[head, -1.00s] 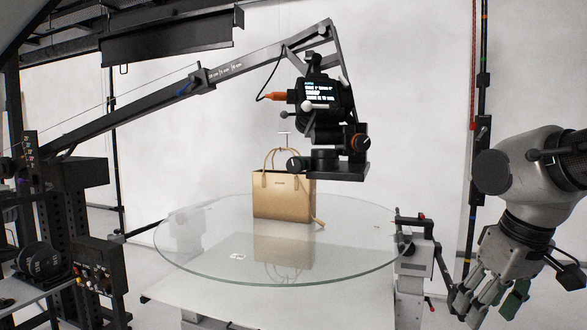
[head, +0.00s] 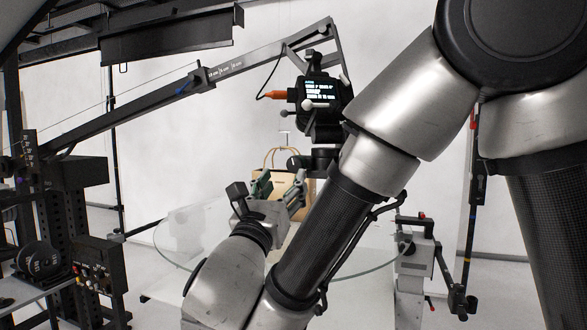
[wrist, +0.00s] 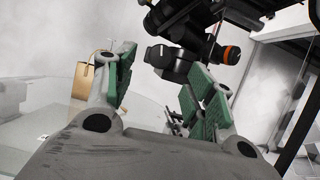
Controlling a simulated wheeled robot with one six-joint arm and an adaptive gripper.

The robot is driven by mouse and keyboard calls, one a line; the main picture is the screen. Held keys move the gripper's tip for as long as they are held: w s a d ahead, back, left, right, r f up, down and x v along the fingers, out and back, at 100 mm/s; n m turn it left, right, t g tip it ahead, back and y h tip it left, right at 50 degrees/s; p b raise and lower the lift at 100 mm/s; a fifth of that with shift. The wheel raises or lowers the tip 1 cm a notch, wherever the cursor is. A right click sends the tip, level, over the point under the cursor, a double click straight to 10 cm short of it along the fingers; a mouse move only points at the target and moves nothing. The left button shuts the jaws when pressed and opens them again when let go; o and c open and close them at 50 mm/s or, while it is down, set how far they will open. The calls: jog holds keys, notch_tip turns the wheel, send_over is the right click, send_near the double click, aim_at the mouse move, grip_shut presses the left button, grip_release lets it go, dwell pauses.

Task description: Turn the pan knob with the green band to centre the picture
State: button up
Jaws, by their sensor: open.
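The pan knob (head: 293,162) is a small dark knob with a green band, at the left of the camera head's base in the head view. I cannot make it out for sure in the wrist view. The camera head (head: 320,105) hangs from the jib arm; in the wrist view its dark body (wrist: 178,62) is just beyond my fingertips. My gripper (head: 280,182) is open and empty, its green-padded fingers just below the knob in the head view. The wrist view also shows my gripper (wrist: 162,62) with its fingers apart. I cannot tell whether it touches anything.
An orange-ringed knob (wrist: 231,55) sits on the camera head, right of centre in the wrist view. The jib arm (head: 150,105) crosses the upper left.

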aim_at(293, 167)
jog(key=x, duration=0.7)
jog(key=shift+w+d, duration=0.15)
jog(key=shift+w, duration=0.1)
jog(key=c, duration=1)
jog(key=shift+m+g+h, duration=0.5)
jog(key=shift+m+h, duration=0.4)
jog(key=shift+m, duration=0.9)
